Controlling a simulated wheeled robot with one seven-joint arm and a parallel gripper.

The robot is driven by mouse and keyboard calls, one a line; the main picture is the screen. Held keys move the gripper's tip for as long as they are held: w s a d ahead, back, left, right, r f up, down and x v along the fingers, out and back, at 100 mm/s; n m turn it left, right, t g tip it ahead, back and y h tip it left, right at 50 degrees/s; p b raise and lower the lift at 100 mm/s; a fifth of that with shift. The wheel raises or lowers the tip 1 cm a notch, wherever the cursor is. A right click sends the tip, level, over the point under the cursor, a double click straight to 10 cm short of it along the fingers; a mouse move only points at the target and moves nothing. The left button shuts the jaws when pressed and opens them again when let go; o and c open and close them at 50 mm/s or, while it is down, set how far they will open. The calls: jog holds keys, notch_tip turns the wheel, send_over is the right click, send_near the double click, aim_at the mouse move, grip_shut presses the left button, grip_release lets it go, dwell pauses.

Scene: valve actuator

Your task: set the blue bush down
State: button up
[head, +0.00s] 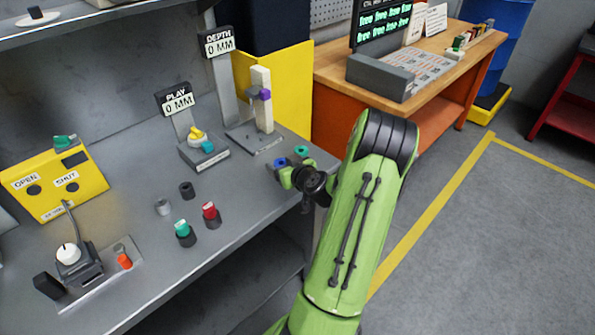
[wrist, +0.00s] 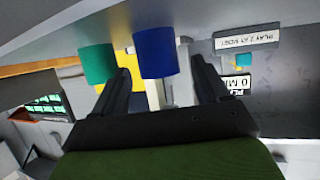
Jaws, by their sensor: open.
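The blue bush (head: 281,161) is at the right end of the grey bench, partly hidden by my gripper (head: 288,173) in the head view. In the wrist view, which is upside down, the blue bush (wrist: 155,52) appears upright on the bench surface. It lies between the two fingers of my gripper (wrist: 163,72), with space visible on both sides. The fingers are apart and open. A teal bush (head: 301,150) stands close beside the blue one; it also shows in the wrist view (wrist: 97,64), just outside the left finger.
The depth gauge (head: 262,100) with its purple slider stands behind the bushes. The play gauge (head: 203,148) is to the left. Several bushes and capped parts (head: 183,230) stand mid-bench. A yellow OPEN/SHUT box (head: 52,183) is far left. The bench's front edge is close to my gripper.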

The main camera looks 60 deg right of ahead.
jog(key=b+v, duration=0.1)
jog(key=v, duration=1.1)
jog(key=w+a+r+n+g+y, duration=0.1)
jog(key=w+a+n+g+y, duration=0.2)
jog(key=a, duration=0.9)
jog(key=w+a+r+n+g+y, duration=0.15)
jog(key=w+a+n+y, duration=0.3)
jog(key=a, duration=0.75)
jog(key=s+a+r+m+g, duration=0.1)
jog(key=s+a+r, duration=0.2)
jog(key=s+a, duration=0.2)
jog(key=s+a+r+m+h, duration=0.1)
jog(key=s+a+r, duration=0.2)
jog(key=s+a, duration=0.2)
jog(key=s, duration=0.3)
jog(key=shift+r+g, duration=0.25)
jog(key=shift+g, duration=0.1)
